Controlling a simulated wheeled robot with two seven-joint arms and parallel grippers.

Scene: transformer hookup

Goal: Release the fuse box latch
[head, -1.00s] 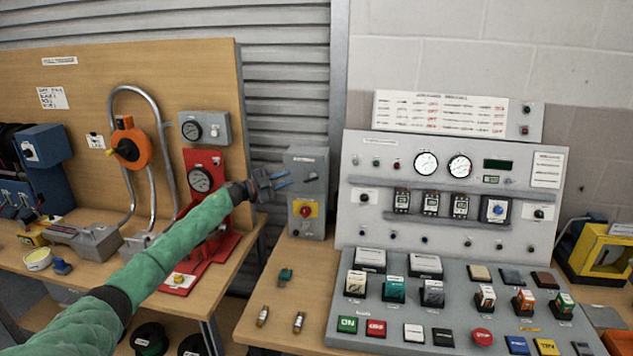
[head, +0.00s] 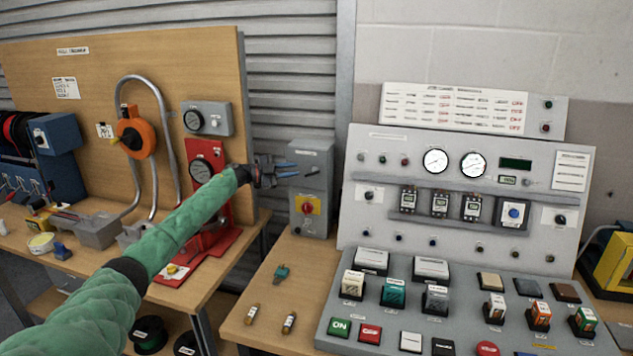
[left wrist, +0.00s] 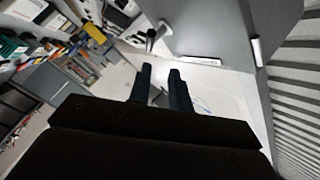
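The grey fuse box (head: 310,215) stands at the back of the table, with a red and yellow rotary switch on its lower front. A small latch-like lever (head: 312,171) sits on its upper front. My left gripper (head: 291,170) is at the box's upper left, its blue-tipped fingers pointing right toward the lever. The left wrist view shows the two dark fingers (left wrist: 159,76) apart with nothing between them. The grey box face (left wrist: 205,30) and a rod-like lever (left wrist: 156,35) lie beyond the fingertips; contact is not visible. My right gripper is out of view.
A sloped control panel (head: 350,225) with gauges and several buttons stands right of the box. A green connector (head: 281,272) and two small fuses (head: 252,313) (head: 289,322) lie on the table in front. A red gauge stand (head: 208,160) is behind my left arm.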

